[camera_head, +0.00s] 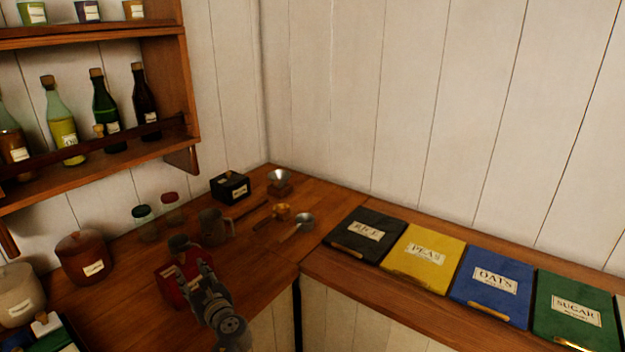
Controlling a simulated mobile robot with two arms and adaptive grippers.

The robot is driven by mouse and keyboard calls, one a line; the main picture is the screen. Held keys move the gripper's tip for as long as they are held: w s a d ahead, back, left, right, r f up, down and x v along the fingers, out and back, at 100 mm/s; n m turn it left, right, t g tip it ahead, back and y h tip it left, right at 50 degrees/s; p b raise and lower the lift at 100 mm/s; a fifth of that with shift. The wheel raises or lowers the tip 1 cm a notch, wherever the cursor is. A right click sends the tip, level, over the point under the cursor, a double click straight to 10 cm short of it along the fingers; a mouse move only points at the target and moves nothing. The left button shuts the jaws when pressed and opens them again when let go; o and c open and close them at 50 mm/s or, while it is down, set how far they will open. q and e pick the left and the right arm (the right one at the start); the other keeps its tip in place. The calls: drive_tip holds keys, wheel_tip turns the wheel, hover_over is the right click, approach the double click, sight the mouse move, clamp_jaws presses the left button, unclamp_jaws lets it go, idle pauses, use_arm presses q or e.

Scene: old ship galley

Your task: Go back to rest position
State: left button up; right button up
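My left gripper (194,274) reaches up from the lower middle of the head view, over the wooden counter (262,262). Its two grey fingers are spread apart, with nothing clearly between them. A red canister with a dark lid (167,287) stands right behind the fingers and is partly hidden by them. I cannot tell whether they touch it. My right gripper is not in view.
A grey mug (214,228), small jars (145,223), a black box (231,187) and scoops (304,222) stand behind the gripper. A brown crock (84,257) is left. Bottle shelves (95,165) overhang the left. Labelled lids (423,256) line the right counter.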

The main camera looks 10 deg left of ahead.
use_arm(q)
drive_tip(key=s+d+f+n+g+h, duration=0.2)
drive_tip(key=s+f+n, duration=0.2)
drive_tip(key=s+n, duration=0.45)
drive_tip(key=s+d+f+n+g+h, duration=0.2)
drive_tip(key=s+d+f+n+h, duration=0.15)
drive_tip(key=s+n, duration=0.45)
drive_tip(key=s+d+f+n+g+h, duration=0.25)
drive_tip(key=s+d+n+h, duration=0.55)
drive_tip(key=s+d, duration=1.1)
wheel_tip(320, 180, down, 29)
drive_tip(key=s+m+g+b, duration=0.1)
drive_tip(key=g+b, duration=0.1)
drive_tip(key=b, duration=0.3)
drive_tip(key=s+a+f+g+b, duration=0.1)
drive_tip(key=s+a+f+b, duration=0.2)
drive_tip(key=s+f, duration=1.4)
wheel_tip(320, 180, down, 4)
drive_tip(key=shift+s+f+b, duration=0.1)
drive_tip(key=shift+s+b, duration=0.2)
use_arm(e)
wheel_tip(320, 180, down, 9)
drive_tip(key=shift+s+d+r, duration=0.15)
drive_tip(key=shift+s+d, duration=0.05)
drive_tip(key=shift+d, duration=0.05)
